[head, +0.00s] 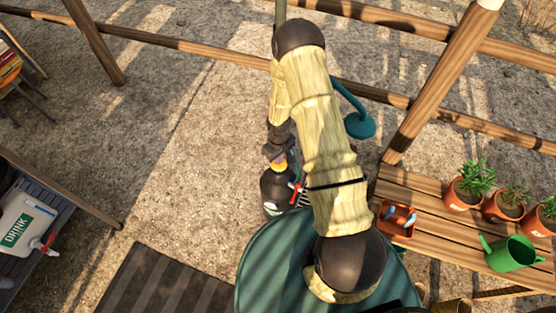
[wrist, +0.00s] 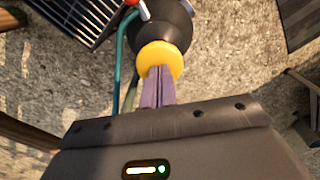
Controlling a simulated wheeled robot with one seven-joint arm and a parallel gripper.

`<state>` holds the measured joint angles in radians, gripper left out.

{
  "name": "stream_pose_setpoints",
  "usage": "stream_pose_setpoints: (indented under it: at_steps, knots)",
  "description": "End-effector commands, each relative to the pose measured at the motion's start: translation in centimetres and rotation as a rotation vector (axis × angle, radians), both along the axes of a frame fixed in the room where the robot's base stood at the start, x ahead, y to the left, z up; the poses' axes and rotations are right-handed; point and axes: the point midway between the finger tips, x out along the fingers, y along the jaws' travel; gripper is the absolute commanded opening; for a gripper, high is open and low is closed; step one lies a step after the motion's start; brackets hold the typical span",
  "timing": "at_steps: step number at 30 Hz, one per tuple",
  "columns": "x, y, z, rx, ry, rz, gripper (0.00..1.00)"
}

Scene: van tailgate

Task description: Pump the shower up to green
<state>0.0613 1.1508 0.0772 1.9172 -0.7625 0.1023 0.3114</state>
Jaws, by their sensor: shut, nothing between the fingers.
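The shower's dark pump bottle (head: 276,187) stands upright near the middle of the head view, with a yellow pump knob (head: 280,164) on top. My gripper (head: 278,157) is right above the knob, pointing down. In the wrist view the shut, empty fingers (wrist: 158,72) overlap the near side of the yellow knob (wrist: 161,57); I cannot tell whether they touch it. The dark bottle (wrist: 168,22) shows behind the knob, with a red-tipped part (wrist: 132,3) beside it. A teal shower head (head: 360,125) hangs right of my arm. No pressure gauge can be made out.
A wooden bench (head: 448,225) at right holds potted plants (head: 470,184), an orange caddy (head: 396,219) and a green watering can (head: 513,252). A white drink container (head: 25,225) stands at left. Wooden rails and posts surround the gravel.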

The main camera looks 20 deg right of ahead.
Motion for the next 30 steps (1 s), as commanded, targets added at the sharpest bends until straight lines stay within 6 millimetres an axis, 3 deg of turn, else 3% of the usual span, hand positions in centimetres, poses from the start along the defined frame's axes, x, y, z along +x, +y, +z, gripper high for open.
stream_pose_setpoints:
  at_steps: [9,14,30]
  knots:
    - [-0.1,0.0,-1.9,-0.001,0.002,0.001,0.0]
    - [-0.1,0.0,-1.7,0.0,0.002,0.0,0.0]
    - [-0.1,-0.1,2.4,-0.001,0.002,0.0,0.0]
